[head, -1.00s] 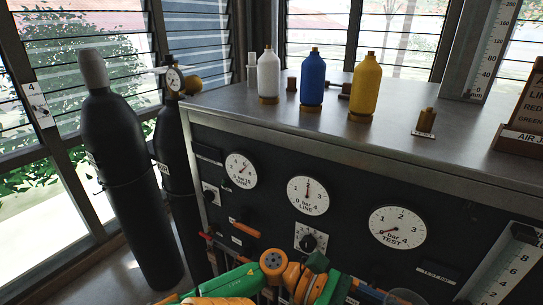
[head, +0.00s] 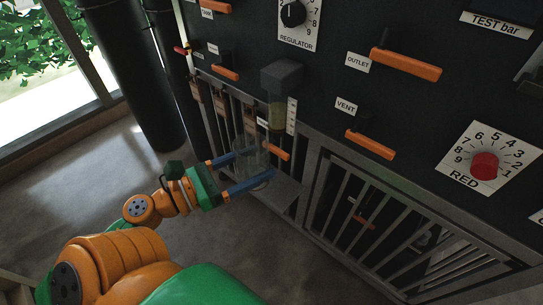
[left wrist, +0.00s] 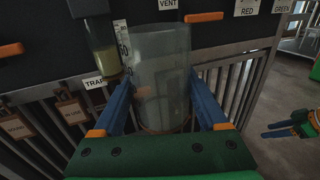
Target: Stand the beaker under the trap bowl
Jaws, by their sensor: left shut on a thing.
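The beaker, a clear glass cylinder, is between the blue fingers of my left gripper (head: 245,168), which is shut on it. The beaker (head: 251,158) is faint in the head view and shows upright and larger in the left wrist view (left wrist: 162,75). The trap bowl (head: 277,114), a clear cup with yellowish content, hangs under a grey block on the panel. In the left wrist view the trap bowl (left wrist: 103,48) is left of the beaker, farther back. The beaker is in front of and lower than the bowl. My right gripper (left wrist: 266,130) shows small at the right, fingers apart, empty.
A grey ledge (head: 283,196) juts from the barred front below the bowl. A small scale (head: 292,116) stands beside the bowl. Orange valve levers (head: 370,145) stick out from the panel. Dark cylinders (head: 145,80) stand at the left; floor before the bars is clear.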

